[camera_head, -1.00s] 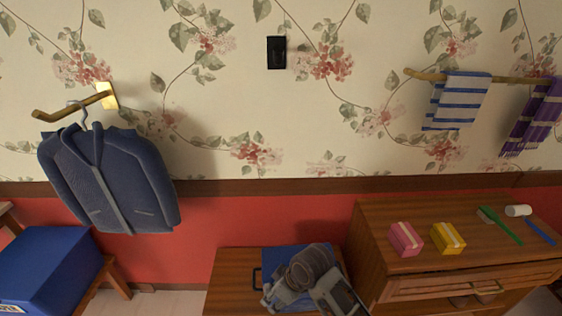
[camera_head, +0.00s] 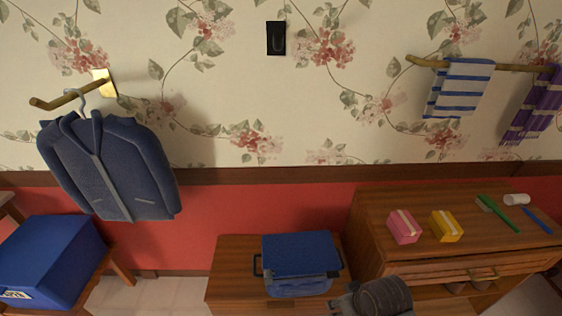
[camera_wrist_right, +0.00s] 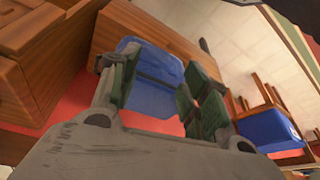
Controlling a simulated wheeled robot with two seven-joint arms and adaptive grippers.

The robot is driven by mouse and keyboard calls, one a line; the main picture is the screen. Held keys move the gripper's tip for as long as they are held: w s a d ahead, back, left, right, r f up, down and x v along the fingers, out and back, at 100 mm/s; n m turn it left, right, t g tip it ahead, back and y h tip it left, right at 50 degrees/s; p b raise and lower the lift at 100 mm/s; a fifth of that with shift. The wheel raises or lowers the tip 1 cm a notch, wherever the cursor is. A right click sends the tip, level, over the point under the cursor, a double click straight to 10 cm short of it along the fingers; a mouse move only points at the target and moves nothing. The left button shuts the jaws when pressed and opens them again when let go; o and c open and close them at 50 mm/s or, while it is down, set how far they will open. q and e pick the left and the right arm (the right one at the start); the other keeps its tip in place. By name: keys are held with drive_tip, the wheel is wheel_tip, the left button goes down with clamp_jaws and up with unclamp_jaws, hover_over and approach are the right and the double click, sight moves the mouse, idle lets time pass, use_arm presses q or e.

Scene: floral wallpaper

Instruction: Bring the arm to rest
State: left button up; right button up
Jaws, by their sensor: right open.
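My right arm shows at the bottom edge of the head view, in front of the wooden dresser (camera_head: 450,210) and to the right of the blue lidded box (camera_head: 300,255). Its gripper end is mostly cut off there. In the right wrist view my right gripper (camera_wrist_right: 160,88) has its fingers spread apart with nothing held between them. The blue box (camera_wrist_right: 155,70) shows beyond the fingers, apart from them as far as I can tell. My left gripper is in neither view.
The blue box stands on a low wooden table (camera_head: 228,272). The dresser carries a pink box (camera_head: 403,227), a yellow box (camera_head: 446,227) and a green brush (camera_head: 497,213). A blue jacket (camera_head: 110,165) hangs at left above another blue box (camera_head: 50,262). Towels hang at right.

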drive_tip(key=s+d+m+h, duration=0.1)
drive_tip(key=s+d+m, duration=0.15)
drive_tip(key=d, duration=0.25)
wheel_tip(320, 180, down, 32)
drive_tip(key=s+d+n+g, duration=0.1)
drive_tip(key=s+d, duration=0.1)
drive_tip(key=s+d+f, duration=0.3)
drive_tip(key=s+f, duration=0.7)
drive_tip(key=s, duration=0.1)
drive_tip(key=s+d+f+g+h, duration=0.1)
drive_tip(key=s+d+f, duration=0.2)
drive_tip(key=s+f, duration=0.7)
drive_tip(key=shift+s+f, duration=0.2)
drive_tip(key=shift+s, duration=0.3)
